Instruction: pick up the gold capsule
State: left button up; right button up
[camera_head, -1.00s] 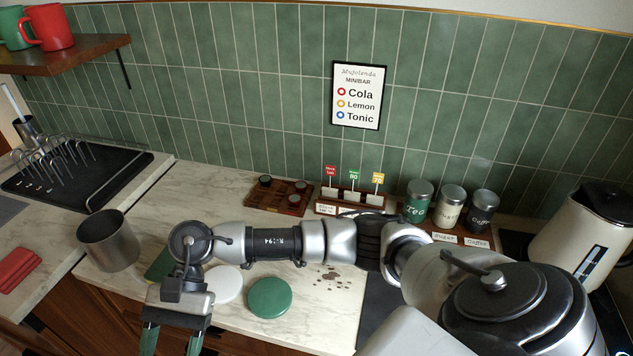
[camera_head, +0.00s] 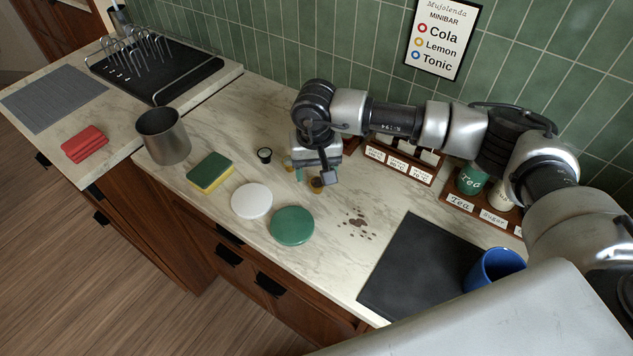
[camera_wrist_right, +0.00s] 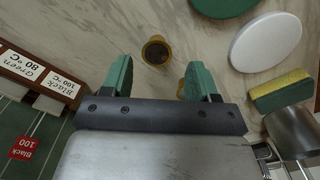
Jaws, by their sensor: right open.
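A gold-rimmed capsule with a dark centre (camera_wrist_right: 156,51) stands on the counter between and just beyond my right fingertips in the right wrist view; it also shows below the gripper in the head view (camera_head: 316,187). A second gold piece (camera_wrist_right: 182,88) is partly hidden by the finger on the right in the wrist view; it seems to be the gold one left of the gripper in the head view (camera_head: 288,164). My right gripper (camera_wrist_right: 158,70) is open, its green fingers apart, with nothing held. It points down at the counter (camera_head: 314,174). My left gripper is not in view.
A dark capsule (camera_head: 264,155) stands to the left. A sponge (camera_head: 210,171), white disc (camera_head: 252,200), green disc (camera_head: 292,224) and steel cup (camera_head: 164,136) are nearby. The labelled tea rack (camera_head: 398,163) is close on the right.

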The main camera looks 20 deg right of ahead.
aim_at(317, 182)
jog(key=f, duration=0.1)
jog(key=f+p, duration=0.1)
jog(key=f, duration=0.1)
jog(key=shift+d+f+p, duration=0.3)
jog(key=shift+f+p, duration=0.05)
jog(key=shift+f, duration=0.05)
jog(key=shift+a+f, duration=0.15)
jog(key=shift+f, duration=0.4)
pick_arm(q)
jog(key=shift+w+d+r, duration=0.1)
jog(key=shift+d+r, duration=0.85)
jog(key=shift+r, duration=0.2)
pick_arm(e)
jog(key=c, duration=0.8)
